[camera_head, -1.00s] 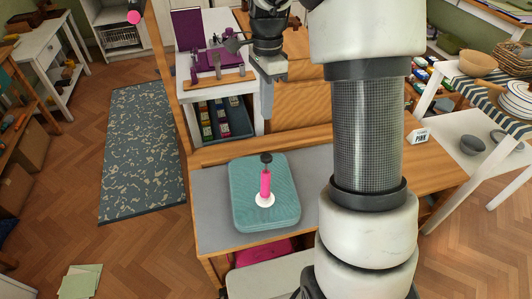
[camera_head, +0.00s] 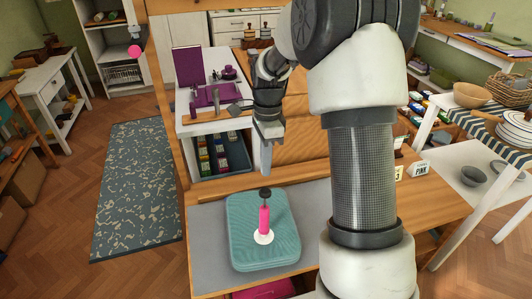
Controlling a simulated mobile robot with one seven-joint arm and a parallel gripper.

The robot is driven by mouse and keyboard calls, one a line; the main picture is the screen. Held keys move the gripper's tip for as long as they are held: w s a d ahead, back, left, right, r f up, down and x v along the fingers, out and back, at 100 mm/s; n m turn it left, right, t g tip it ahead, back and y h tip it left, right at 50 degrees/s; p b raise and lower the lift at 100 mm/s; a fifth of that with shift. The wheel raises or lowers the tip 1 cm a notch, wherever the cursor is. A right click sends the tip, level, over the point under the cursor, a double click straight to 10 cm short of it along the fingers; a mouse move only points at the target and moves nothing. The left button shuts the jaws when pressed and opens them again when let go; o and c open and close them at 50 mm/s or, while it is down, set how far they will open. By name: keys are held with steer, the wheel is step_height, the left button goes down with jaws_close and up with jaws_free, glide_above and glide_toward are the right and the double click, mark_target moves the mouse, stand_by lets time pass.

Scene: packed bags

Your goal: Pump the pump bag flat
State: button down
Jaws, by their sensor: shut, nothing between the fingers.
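The pump bag (camera_head: 282,236) is a teal, ribbed, rounded block lying on the grey mat of the wooden table. A pink pump (camera_head: 264,219) with a black knob (camera_head: 265,193) on top stands upright on a white round base (camera_head: 263,237) on the bag. My gripper (camera_head: 267,171) points down just above the knob, with a small gap apparent between them. Its fingers are shut and hold nothing. My arm covers the table to the right of the bag.
The grey mat (camera_head: 208,240) is clear left of the bag. A wooden ledge runs behind it, with a bin of coloured packets (camera_head: 222,155) beyond. Small label cards (camera_head: 420,168) stand to the right. A white table (camera_head: 475,165) with bowls is farther right.

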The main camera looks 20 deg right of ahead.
mark_target(265, 191)
steer(key=f, duration=0.4)
steer(key=f+b, duration=0.1)
steer(key=shift+s+a+f, duration=0.15)
steer(key=shift+s+f, duration=0.15)
steer(key=shift+f, duration=0.1)
steer(key=f, duration=0.1)
steer(key=f+b, duration=0.1)
steer(key=f, duration=0.3)
steer(key=shift+s+a+b, duration=0.2)
steer(key=shift+s+b, duration=0.1)
steer(key=shift+s, duration=0.05)
step_height(265, 191, up, 14)
steer(key=w+p, duration=0.1)
steer(key=p, duration=0.4)
steer(key=shift+w+d, duration=0.35)
steer(key=shift+d, duration=0.1)
steer(key=shift+r, duration=0.1)
stand_by(0.8)
